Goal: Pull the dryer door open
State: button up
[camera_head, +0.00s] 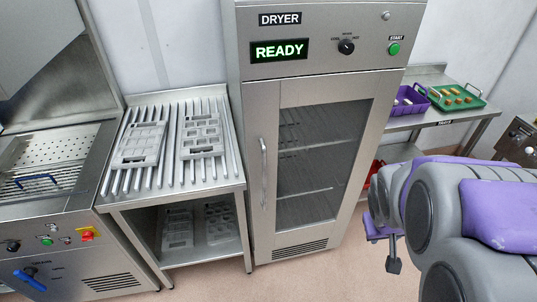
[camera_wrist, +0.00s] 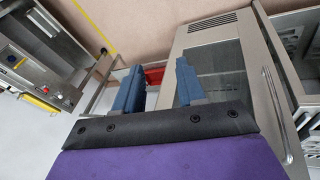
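The dryer (camera_head: 315,22) is a tall steel cabinet with a green READY display. Its door (camera_head: 262,235) has a large glass pane and looks shut. The vertical bar handle (camera_head: 264,172) is on the door's left edge; it also shows at the right in the wrist view (camera_wrist: 278,115). My gripper (camera_head: 388,250) is low in front of the right side of the dryer, apart from the handle. In the wrist view my gripper (camera_wrist: 158,86) has its two blue fingers spread with nothing between them.
A slatted steel rack (camera_head: 172,178) with grey mould trays stands left of the dryer. A table (camera_head: 440,116) on the right holds a purple crate (camera_head: 407,108) and a green tray (camera_head: 476,101). A red bin (camera_wrist: 153,76) is below it. The floor before the dryer is clear.

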jog(key=w+f+n+t+y+p, duration=0.1)
jog(key=w+f+n+t+p, duration=0.15)
jog(key=w, duration=0.85)
jog(key=w+f+n+t+y+p, duration=0.1)
jog(key=w+f+n+t+y, duration=0.2)
jog(key=w, duration=0.7)
jog(key=n+t+y+p, duration=0.3)
jog(key=n+y+p, duration=0.1)
jog(key=y, duration=0.9)
send_near(264, 163)
jog(key=x, duration=0.3)
jog(key=b+x, duration=0.1)
jog(key=x, duration=0.3)
jog(key=f+x, duration=0.1)
jog(key=x, duration=0.2)
jog(key=shift+w+a, duration=0.1)
jog(key=shift+w, duration=0.4)
jog(key=shift+c, duration=0.2)
grip_shut()
